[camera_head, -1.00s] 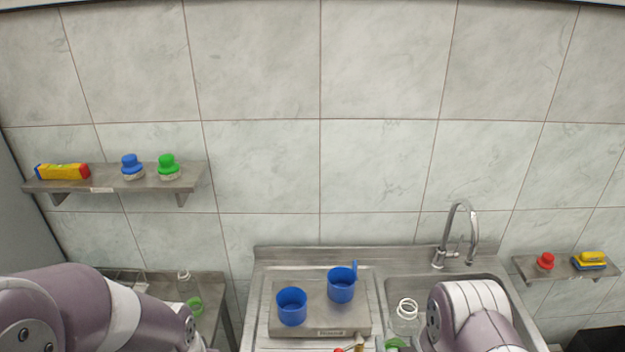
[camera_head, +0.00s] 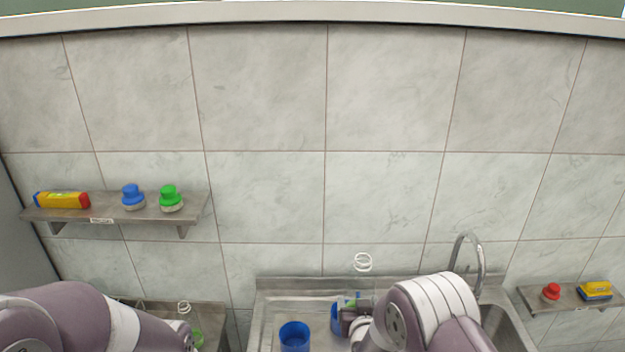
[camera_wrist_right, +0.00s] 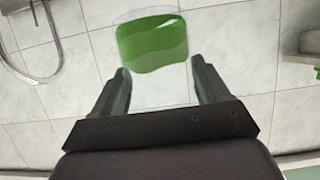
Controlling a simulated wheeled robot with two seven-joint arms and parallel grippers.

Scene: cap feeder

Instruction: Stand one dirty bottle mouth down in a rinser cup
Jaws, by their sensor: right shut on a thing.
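My right gripper (camera_wrist_right: 159,66) is shut on a clear bottle (camera_wrist_right: 150,84) with green liquid in it. In the head view the bottle's white ringed neck (camera_head: 363,262) points up, so it is held mouth up. My right gripper (camera_head: 353,318) is in front of the right blue rinser cup (camera_head: 336,318) and hides much of it. I cannot tell whether bottle and cup touch. The left blue rinser cup (camera_head: 294,338) is open and empty-looking. Another bottle's white neck (camera_head: 184,307) shows at the lower left, partly behind my left arm. My left gripper is not in view.
A faucet (camera_head: 470,255) rises behind the sink (camera_head: 510,325) at the right. A left shelf (camera_head: 110,212) holds a yellow box and two brushes. The tiled wall stands close behind the counter.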

